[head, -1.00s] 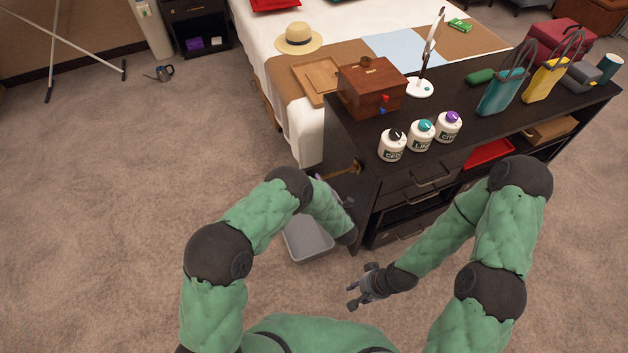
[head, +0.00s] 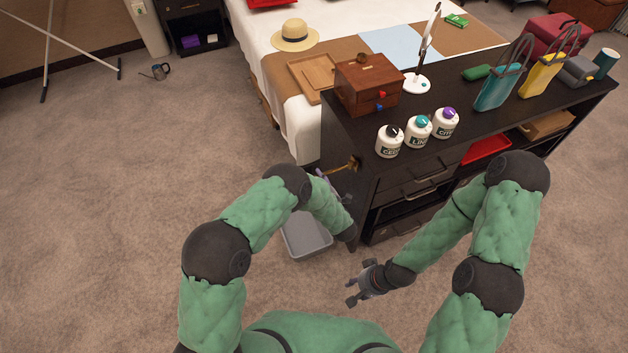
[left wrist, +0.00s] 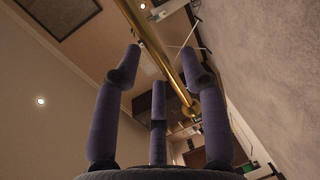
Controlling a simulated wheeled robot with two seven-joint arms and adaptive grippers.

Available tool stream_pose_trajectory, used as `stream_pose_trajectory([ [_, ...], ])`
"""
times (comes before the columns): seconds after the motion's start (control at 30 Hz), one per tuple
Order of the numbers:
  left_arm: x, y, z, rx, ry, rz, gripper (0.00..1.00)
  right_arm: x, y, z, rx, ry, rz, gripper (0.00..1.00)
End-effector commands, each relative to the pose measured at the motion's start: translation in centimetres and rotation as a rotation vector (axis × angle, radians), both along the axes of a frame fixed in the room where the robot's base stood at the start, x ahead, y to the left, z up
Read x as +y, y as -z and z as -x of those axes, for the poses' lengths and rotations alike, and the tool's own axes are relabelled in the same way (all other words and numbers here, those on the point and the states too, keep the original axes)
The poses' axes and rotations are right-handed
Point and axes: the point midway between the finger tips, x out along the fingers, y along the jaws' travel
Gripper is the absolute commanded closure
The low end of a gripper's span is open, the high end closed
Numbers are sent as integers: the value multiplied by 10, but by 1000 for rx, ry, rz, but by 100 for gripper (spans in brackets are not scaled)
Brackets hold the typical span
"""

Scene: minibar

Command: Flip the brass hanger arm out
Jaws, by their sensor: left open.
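The brass hanger arm (head: 343,167) is on the left end of the dark cabinet, standing out from its mount near the top corner. In the left wrist view the brass bar (left wrist: 155,45) runs diagonally from the top edge down to a round end (left wrist: 195,112). My left gripper (left wrist: 160,65) is open, with the bar crossing the view by its fingertips; I cannot tell whether they touch. In the head view my left forearm hides most of that gripper. My right gripper (head: 352,291) is open and empty, low in front of the cabinet.
The dark cabinet (head: 350,205) fills the right side, with a wooden box (head: 362,88) and several bottles on top. A grey bin (head: 305,240) stands on the floor below my left forearm. The bed (head: 302,140) is behind.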

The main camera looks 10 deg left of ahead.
Motion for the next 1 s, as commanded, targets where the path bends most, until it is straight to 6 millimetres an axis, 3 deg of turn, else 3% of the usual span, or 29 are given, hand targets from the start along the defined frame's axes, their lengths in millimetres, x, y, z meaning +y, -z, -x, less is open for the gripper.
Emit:
stream_pose_trajectory([
  [0.53, -1, -81, -1, -7, 0, 1, 58, 0, 0, 0, 0, 0, 0, 60],
  [0.73, -1, -94, 0, -1, 1, 1, 58, 0, 0, 0, 0, 0, 0, 60],
  [1.0, -1, -95, 0, 1, 1, 1, 58, 0, 0, 0, 0, 0, 0, 60],
])
